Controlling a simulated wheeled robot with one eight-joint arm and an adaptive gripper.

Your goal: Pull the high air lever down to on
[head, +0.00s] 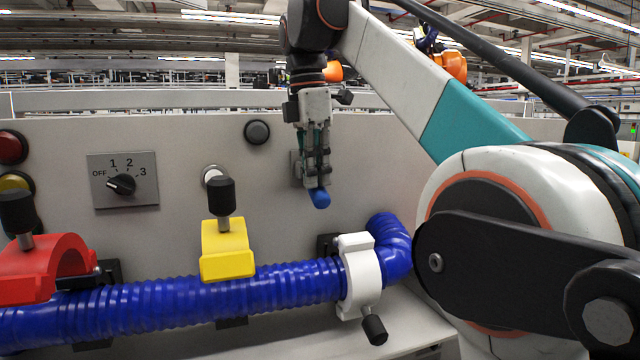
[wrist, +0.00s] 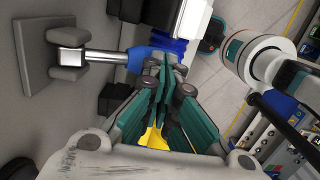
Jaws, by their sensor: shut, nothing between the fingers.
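The air lever has a blue handle (head: 319,198) whose end shows just below my gripper (head: 316,180) in the head view. My gripper hides most of the lever there. In the wrist view the lever's metal shaft (wrist: 88,55) comes out from a square plate (wrist: 42,62) on the panel, and its blue handle (wrist: 138,58) reaches to my fingertips (wrist: 168,72). My fingers are shut with nothing between them and are at the handle's outer end, above it in the head view. I cannot tell whether they touch it.
A blue corrugated hose (head: 185,303) runs along the panel below, held by a red clamp (head: 45,270), an open yellow clamp (head: 227,250) and a white clamp (head: 357,275). A rotary switch (head: 121,184) and black button (head: 257,132) are on the panel to the left.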

